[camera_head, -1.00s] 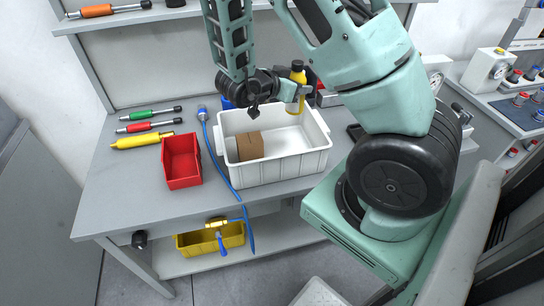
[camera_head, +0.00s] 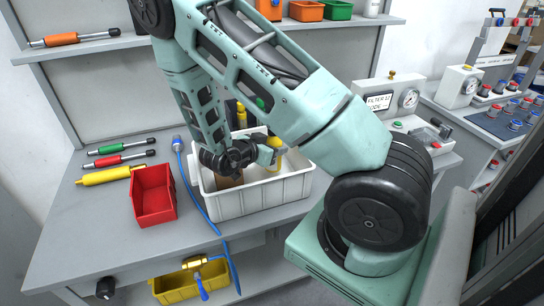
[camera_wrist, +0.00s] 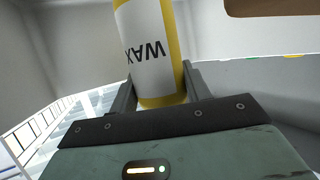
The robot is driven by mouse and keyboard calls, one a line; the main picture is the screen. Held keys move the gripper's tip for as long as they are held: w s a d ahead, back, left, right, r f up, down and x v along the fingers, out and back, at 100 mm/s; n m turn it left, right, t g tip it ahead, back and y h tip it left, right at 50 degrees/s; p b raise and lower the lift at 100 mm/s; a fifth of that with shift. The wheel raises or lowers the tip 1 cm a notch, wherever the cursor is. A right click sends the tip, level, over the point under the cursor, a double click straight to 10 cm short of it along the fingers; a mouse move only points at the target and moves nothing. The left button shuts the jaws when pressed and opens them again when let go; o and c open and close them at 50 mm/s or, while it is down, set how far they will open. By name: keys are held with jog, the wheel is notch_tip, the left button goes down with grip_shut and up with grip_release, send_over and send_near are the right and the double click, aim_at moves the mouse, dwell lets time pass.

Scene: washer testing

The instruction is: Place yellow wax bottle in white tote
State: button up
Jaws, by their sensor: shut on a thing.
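The yellow wax bottle (camera_head: 274,160) has a white label reading "WAX" and is in my gripper (camera_head: 268,153). In the wrist view the bottle (camera_wrist: 152,50) sits between the two fingers, its label upside down in the picture. In the head view the bottle is over or within the right part of the white tote (camera_head: 255,201); I cannot tell whether its base touches the floor of the tote. Pale walls surround it in the wrist view. A brown cardboard box (camera_head: 229,181) is in the left part of the tote, partly hidden by my gripper.
A red bin (camera_head: 153,195) stands left of the tote, with a blue hose (camera_head: 187,172) between them. A yellow tool (camera_head: 104,176) and other tools lie further left. Grey bench top is clear at front left.

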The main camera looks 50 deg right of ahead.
jog(key=shift+f, duration=1.7)
jog(key=o, duration=1.2)
jog(key=shift+f, duration=0.15)
jog(key=shift+r, duration=0.2)
jog(key=b+v, duration=0.1)
jog(key=v, duration=0.6)
jog(key=shift+a, duration=0.25)
